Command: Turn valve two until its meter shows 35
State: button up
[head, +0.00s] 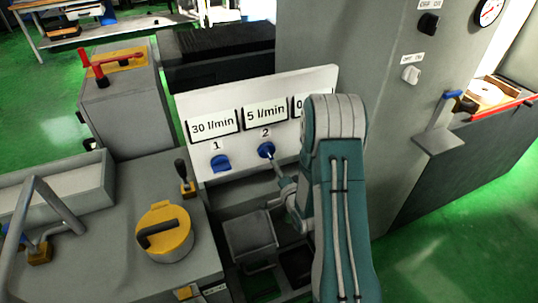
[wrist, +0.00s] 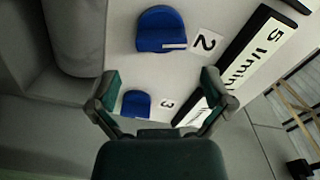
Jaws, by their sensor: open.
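Valve two (head: 266,150) is a blue knob on a white panel, under the label 2. Its meter (head: 265,113) reads 5 l/min. In the wrist view valve two (wrist: 161,30) is at top centre, with its label 2 beside it and part of its meter (wrist: 262,50) to the right. My gripper (wrist: 160,76) is open, its two fingers spread, with nothing between them that I can see it gripping. In the head view my gripper (head: 275,162) is right at valve two, partly covering it; I cannot tell whether it touches.
Valve one (head: 220,163) is blue, and its meter (head: 212,124) reads 30 l/min. Valve three (wrist: 136,104) shows between my fingers in the wrist view; its meter (head: 298,105) is mostly hidden by my arm. A grey machine with a yellow cap (head: 165,232) stands at left.

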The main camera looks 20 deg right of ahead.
aim_at(271, 158)
jog(key=w, duration=0.7)
jog(key=shift+w, duration=0.1)
jog(key=c, duration=0.9)
